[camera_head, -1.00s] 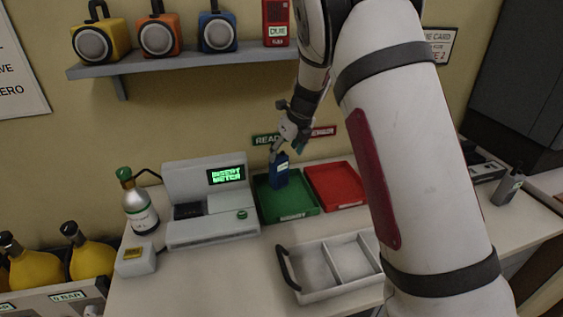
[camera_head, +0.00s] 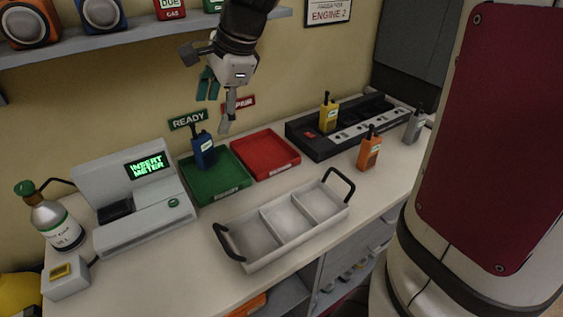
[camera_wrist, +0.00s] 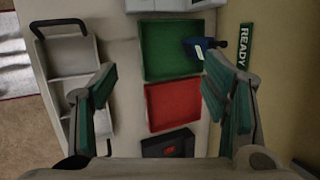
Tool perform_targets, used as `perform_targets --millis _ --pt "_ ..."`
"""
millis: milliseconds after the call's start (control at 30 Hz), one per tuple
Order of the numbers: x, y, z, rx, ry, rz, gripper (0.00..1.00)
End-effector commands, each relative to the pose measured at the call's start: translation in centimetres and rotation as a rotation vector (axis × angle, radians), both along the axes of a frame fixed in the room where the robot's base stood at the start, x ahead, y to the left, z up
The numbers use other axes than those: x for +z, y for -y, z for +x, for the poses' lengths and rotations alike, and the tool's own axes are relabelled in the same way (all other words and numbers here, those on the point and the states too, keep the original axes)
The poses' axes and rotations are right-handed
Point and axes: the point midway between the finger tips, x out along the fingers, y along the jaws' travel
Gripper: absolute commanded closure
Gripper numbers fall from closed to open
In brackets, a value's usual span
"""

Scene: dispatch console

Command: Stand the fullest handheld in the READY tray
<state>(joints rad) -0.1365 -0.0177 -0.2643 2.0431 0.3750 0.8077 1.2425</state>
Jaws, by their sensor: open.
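A blue handheld (camera_head: 203,150) stands upright in the green READY tray (camera_head: 222,190), at its back left part. It also shows in the wrist view (camera_wrist: 203,46), at the tray's edge by the READY sign (camera_wrist: 243,46). My gripper (camera_head: 222,105) is open and empty, above and to the right of the blue handheld and apart from it. A yellow handheld (camera_head: 328,113) stands in the black charger (camera_head: 310,146). An orange handheld (camera_head: 369,150) stands on the counter before the charger. A grey handheld (camera_head: 413,128) stands at the charger's right end.
The red REPAIR tray (camera_head: 265,140) lies right of the green one. An empty grey carrier (camera_head: 243,231) with black handles stands in front. A meter console (camera_head: 150,205) reading INSERT METER stands at the left beside a gas bottle (camera_head: 55,222). A shelf (camera_head: 150,35) runs above.

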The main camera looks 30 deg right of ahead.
Motion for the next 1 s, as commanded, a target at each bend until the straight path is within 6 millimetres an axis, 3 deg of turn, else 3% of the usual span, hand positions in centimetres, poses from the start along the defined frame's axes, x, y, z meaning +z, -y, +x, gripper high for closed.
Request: perform_targets --millis 33,200,400,500,700,1000 --pt "1.1 -0.2 -2.3 0.115 0.039 -0.047 0.32" --pt "2.6 -0.5 -9.3 0.527 0.144 -0.252 0.32" --pt "2.5 -0.2 -16.9 0.991 0.229 -0.530 0.32" --pt "2.0 0.1 -19.7 1.177 0.245 -0.655 0.32" --pt "1.0 0.7 -22.6 1.391 0.240 -0.799 0.32" --pt "0.9 0.8 -23.0 1.426 0.238 -0.821 0.32"
